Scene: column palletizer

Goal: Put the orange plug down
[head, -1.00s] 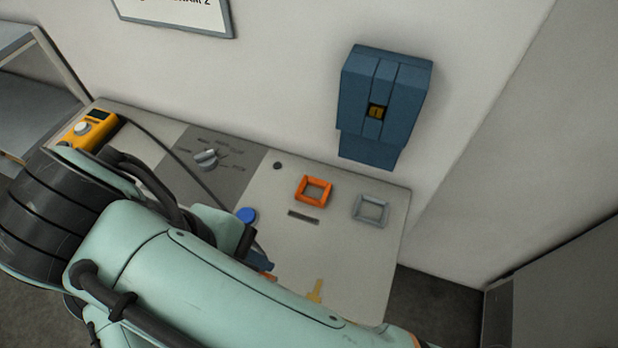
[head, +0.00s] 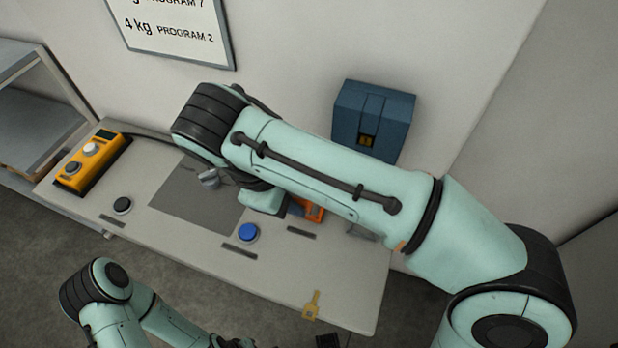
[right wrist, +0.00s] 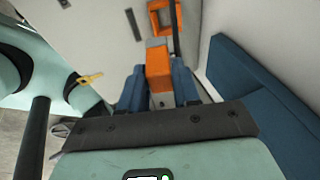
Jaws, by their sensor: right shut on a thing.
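The orange plug (right wrist: 158,70) is a block gripped between the blue fingers of my right gripper (right wrist: 158,88) in the right wrist view. An orange square frame (right wrist: 165,16) lies on the panel beyond the plug, apart from it in that view. In the head view my right gripper (head: 294,207) is just left of the orange frame (head: 318,212), partly hidden under my own right arm. The plug itself cannot be told apart there. My left arm shows at the lower left, but its gripper is not clearly in view.
The light grey panel (head: 215,268) carries a blue button (head: 247,232), a black button (head: 122,205), a grey knob (head: 208,179) and a yellow key-shaped piece (head: 312,306). A yellow control box (head: 90,163) stands at the left. A blue box (head: 376,105) is on the wall behind.

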